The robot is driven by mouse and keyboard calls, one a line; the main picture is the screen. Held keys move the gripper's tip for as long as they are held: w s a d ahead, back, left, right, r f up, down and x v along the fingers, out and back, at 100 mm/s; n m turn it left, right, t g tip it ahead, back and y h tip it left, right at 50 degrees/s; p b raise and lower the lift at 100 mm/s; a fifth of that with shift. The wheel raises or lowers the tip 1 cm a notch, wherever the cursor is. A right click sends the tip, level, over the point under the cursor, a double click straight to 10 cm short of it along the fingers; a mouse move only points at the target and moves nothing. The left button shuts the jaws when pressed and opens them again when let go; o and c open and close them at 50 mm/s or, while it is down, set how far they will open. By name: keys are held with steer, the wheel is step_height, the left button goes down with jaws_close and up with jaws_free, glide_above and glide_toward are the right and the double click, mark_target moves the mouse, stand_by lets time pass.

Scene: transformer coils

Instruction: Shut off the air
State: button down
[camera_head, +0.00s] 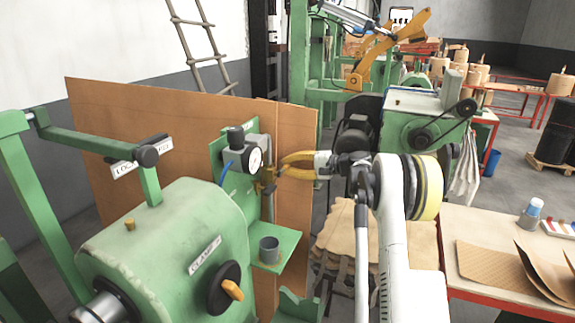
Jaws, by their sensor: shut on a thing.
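A round white pressure gauge (255,160) sits on a grey and black air unit mounted on a green upright plate. A blue hose (226,172) runs at its left. A small brass-coloured air valve (266,181) is just right of and below the gauge. My gripper (277,173), with yellow-brown fingers, reaches in from the right and is shut on the valve's handle. The fingertips hide most of the handle, so I cannot tell which way it points.
A green machine (170,245) with an orange-handled black knob (231,290) stands at the left. A grey cup (269,249) sits on a green shelf below the valve. A brown board (140,115) stands behind. A table (500,225) with cardboard sheets is at right.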

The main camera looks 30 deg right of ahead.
steer(key=shift+f, duration=0.1)
stand_by(0.3)
steer(key=c, duration=1.4)
jaws_free()
steer(key=shift+o, duration=0.2)
steer(key=v, duration=1.2)
